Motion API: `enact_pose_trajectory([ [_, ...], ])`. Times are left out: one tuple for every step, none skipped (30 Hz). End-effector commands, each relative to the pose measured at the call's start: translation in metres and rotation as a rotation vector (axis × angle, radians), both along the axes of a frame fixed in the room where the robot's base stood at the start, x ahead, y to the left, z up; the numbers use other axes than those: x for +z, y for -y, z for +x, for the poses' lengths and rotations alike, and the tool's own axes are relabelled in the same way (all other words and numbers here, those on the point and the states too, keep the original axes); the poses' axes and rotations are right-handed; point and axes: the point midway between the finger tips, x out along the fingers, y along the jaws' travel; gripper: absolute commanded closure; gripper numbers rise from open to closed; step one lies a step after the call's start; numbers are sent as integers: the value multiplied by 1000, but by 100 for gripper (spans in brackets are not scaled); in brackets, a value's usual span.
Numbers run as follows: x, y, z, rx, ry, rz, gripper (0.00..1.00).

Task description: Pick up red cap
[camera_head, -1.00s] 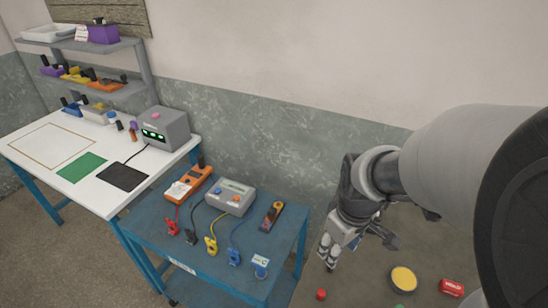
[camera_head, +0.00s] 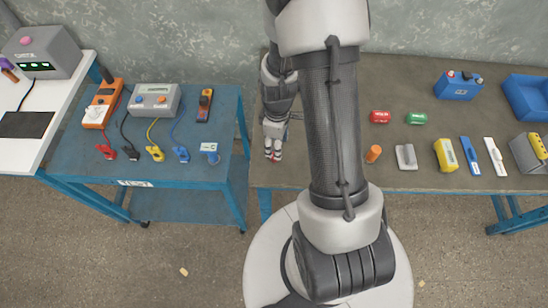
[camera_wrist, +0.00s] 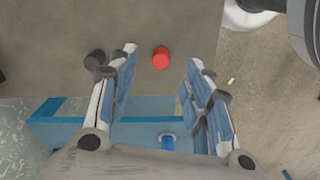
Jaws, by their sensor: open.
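The red cap (camera_wrist: 161,57) shows in the wrist view as a small red cylinder on the grey-brown bench top. It appears between the tips of my open fingers, with clear space on both sides. My gripper (camera_head: 273,150) hangs over the left end of the bench in the head view, pointing down. A bit of red shows at its fingertips there, largely hidden by the fingers. The jaws are open and hold nothing. I cannot tell how high the fingertips are above the cap.
The blue cart (camera_head: 70,165) with meters and coloured leads stands left of the bench (camera_head: 420,180). The bench around the cap is clear.

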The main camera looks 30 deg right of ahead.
Motion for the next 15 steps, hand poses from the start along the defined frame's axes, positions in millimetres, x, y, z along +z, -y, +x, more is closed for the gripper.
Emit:
enact_pose_trajectory([
  [-9,0,0,0,-1,0,54],
  [-12,0,0,0,-1,1,54],
  [-15,0,0,0,0,0,54],
  [-16,0,0,0,0,0,54],
  [-17,0,0,0,0,0,54],
  [-18,0,0,0,1,-1,54],
  [-19,0,1,0,1,0,54],
  [-21,-1,1,0,1,0,54],
  [-23,-1,1,0,1,-1,54],
  [-26,-2,1,1,0,0,54],
  [-30,-3,1,1,0,0,54],
  [-35,-4,2,2,-1,1,54],
  [-40,-5,2,2,-1,0,54],
  [-45,-6,2,2,-2,1,54],
  [-52,-8,3,2,-1,0,54],
])
